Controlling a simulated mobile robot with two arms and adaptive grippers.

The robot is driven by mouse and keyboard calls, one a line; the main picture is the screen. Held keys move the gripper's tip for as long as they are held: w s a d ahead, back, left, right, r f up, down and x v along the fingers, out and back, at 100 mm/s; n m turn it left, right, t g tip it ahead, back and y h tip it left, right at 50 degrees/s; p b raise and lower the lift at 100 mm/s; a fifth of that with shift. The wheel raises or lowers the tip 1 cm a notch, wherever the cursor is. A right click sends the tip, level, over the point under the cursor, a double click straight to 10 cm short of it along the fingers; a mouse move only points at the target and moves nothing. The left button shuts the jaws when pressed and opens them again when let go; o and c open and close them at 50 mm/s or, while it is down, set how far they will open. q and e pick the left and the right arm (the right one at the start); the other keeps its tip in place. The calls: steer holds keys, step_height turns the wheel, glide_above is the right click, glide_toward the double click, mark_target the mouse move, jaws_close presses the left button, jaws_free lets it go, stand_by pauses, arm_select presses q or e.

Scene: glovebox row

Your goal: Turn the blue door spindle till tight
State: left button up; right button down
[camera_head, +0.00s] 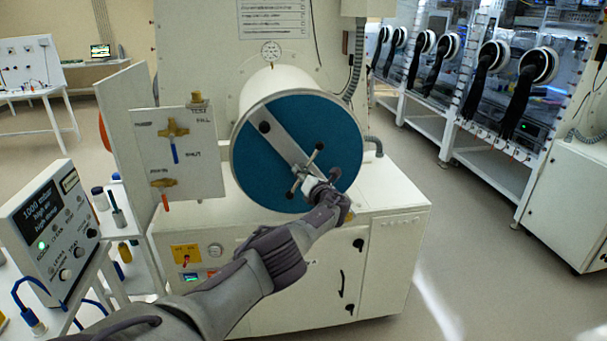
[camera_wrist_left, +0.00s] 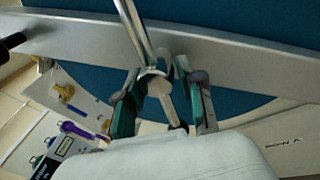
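The blue round door (camera_head: 262,168) closes the front of a white cylinder, with a grey bar (camera_head: 285,143) across it. The spindle (camera_head: 309,163), a metal cross-handle with dark ball ends, sits on the bar. My left gripper (camera_head: 316,186) is at the spindle's lower side and hides part of it. In the left wrist view, its two green-padded fingers (camera_wrist_left: 156,92) stand on either side of a spindle arm (camera_wrist_left: 160,88). Narrow gaps show beside that arm, so the fingers look open around it. My right gripper is in neither view.
A valve panel (camera_head: 180,150) stands left of the cylinder, with a pressure gauge (camera_head: 271,50) above. A control box (camera_head: 50,230) stands on a cart at the left. Gloveboxes (camera_head: 480,75) line the back right; the floor (camera_head: 465,240) at right is clear.

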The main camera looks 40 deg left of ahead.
arm_select(q)
steer(key=shift+r, duration=0.1)
steer(key=shift+d, duration=0.1)
steer(key=v, duration=1.2)
steer(key=shift+w, duration=0.1)
stand_by(0.7)
